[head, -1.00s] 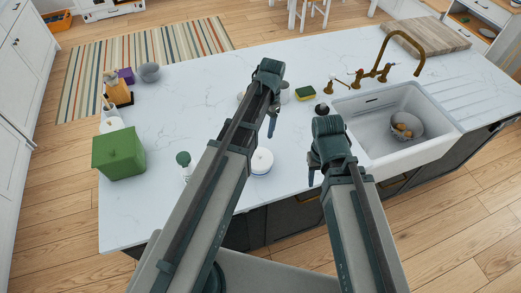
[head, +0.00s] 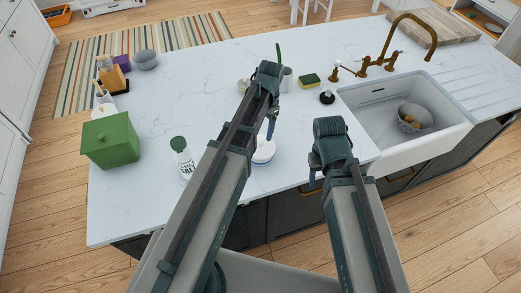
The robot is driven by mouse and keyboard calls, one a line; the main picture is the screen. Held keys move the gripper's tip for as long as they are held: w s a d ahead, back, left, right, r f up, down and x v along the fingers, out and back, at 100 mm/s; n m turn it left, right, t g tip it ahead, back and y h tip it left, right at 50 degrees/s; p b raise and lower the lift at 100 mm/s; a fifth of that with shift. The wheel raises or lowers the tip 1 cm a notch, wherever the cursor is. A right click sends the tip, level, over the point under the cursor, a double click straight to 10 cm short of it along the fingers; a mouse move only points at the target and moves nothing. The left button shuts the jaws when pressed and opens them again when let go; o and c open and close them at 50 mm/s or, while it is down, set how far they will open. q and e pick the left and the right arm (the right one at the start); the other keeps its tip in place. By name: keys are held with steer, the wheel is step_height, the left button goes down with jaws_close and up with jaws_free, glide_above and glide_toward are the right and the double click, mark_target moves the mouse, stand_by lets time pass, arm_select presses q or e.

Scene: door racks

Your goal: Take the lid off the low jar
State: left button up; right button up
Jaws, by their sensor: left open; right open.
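A low white jar with a blue band (head: 264,153) sits on the counter near its front edge. The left arm hides part of it, and its lid cannot be made out clearly. My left gripper (head: 271,128) is open and empty, and in the picture it hangs just above the jar's far side. How far it is above the jar cannot be told. My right gripper (head: 314,178) is open and empty, to the right of the jar by the counter's front edge.
The white counter (head: 210,85) holds a salt canister (head: 184,163), a green box (head: 110,142), a grey bowl (head: 144,60), a sponge (head: 309,81) and a dark-topped bottle (head: 326,97). A sink (head: 372,103) with a brass tap (head: 414,20) lies right.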

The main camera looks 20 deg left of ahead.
mark_target(261, 141)
arm_select(q)
steer(key=f+b, duration=0.5)
steer(key=shift+s+a+f, duration=0.1)
steer(key=shift+s+a, duration=0.15)
steer(key=shift+a, duration=0.05)
jaws_close()
